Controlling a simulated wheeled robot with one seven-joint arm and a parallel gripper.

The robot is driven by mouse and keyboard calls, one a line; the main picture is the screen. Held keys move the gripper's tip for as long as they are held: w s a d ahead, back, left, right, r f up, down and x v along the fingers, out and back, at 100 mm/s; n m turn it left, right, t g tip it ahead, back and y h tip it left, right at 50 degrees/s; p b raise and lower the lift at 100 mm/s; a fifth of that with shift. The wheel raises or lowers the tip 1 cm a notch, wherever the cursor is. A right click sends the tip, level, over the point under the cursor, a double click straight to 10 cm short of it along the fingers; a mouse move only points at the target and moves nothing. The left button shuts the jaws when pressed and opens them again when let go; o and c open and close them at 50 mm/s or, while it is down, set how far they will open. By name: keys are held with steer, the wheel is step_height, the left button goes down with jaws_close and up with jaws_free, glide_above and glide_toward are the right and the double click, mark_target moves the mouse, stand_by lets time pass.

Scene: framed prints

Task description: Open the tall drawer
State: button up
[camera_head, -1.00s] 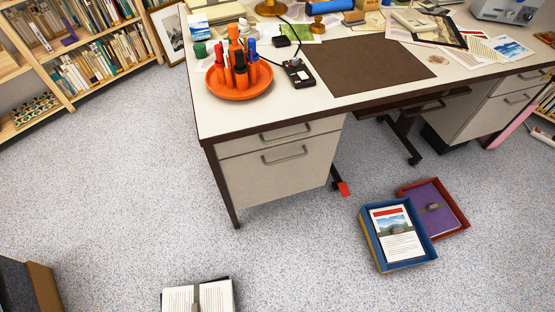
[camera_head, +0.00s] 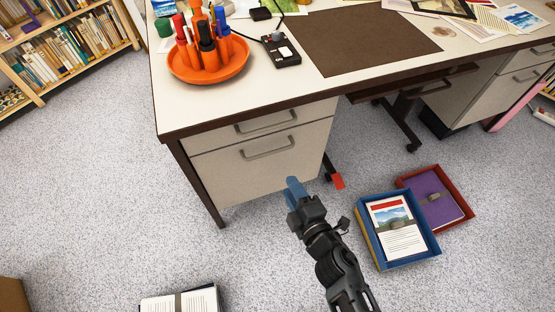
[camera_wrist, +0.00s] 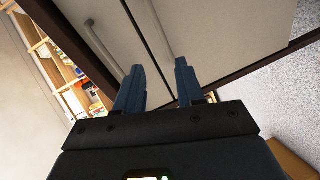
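The tall drawer (camera_head: 245,172) is the lower, deeper front in the desk's left pedestal, and it is shut. Its grey bar handle (camera_head: 268,148) is near its top edge. In the wrist view the scene is tilted; the tall drawer's pale front (camera_wrist: 225,30) fills the upper right, with its handle (camera_wrist: 168,38) just beyond the fingers. My gripper (camera_head: 296,188) is in front of the drawer's lower right in the head view. In the wrist view my gripper (camera_wrist: 159,84) is open, its two blue fingers apart with nothing between them. No contact with the handle shows.
A shut shallow drawer (camera_head: 290,116) with its own handle (camera_head: 265,123) is directly above. A blue box (camera_head: 412,257) and a red box (camera_head: 466,212) lie on the floor at right. An open book (camera_head: 180,300) lies at the bottom. The floor left of the desk is clear.

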steer(key=w+a+f+n+b, duration=0.3)
steer(key=w+a+b, duration=0.1)
steer(key=w, duration=0.8)
steer(key=shift+a+g+y+b, duration=0.3)
steer(key=shift+a+b, duration=0.05)
steer(key=shift+a, duration=0.35)
steer(key=shift+w, duration=0.1)
jaws_close()
